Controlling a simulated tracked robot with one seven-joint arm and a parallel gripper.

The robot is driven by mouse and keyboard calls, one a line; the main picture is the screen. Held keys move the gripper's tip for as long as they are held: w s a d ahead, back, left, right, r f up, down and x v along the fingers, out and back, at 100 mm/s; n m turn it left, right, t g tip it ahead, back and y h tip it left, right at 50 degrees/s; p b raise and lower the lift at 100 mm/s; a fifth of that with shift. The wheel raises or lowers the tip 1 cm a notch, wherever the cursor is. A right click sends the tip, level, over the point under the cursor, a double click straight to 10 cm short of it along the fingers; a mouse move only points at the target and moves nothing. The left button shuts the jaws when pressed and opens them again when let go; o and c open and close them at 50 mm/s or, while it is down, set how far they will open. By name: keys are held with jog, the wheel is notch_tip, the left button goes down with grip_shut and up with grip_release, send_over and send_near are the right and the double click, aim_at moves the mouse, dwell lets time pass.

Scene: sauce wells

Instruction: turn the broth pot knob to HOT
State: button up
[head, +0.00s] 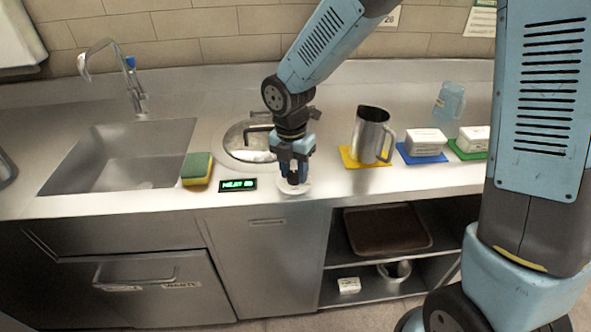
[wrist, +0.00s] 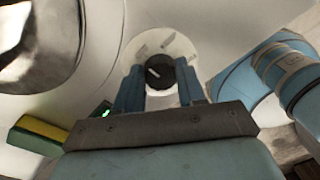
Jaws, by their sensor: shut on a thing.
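The broth pot knob (wrist: 159,72) is a black round knob with a pale pointer line, on a light round dial plate (wrist: 165,45) with small markings I cannot read. My gripper (wrist: 160,82) is shut on the knob from above, one finger on each side. In the head view, my gripper (head: 293,180) covers most of the knob, and the dial plate (head: 294,190) shows below it at the counter's front. The round pot well (head: 232,140) is behind and to the left. A small display (head: 238,185) left of the knob shows green text, too blurred to read surely.
A green and yellow sponge (head: 197,168) lies left of the display, beside the sink (head: 125,150). To the right are a metal pitcher (head: 371,133) on a yellow mat and white blocks (head: 425,142) on blue and green mats. A clear bluish jug (head: 449,101) stands behind.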

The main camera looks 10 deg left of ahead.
jog(key=shift+c, duration=0.9)
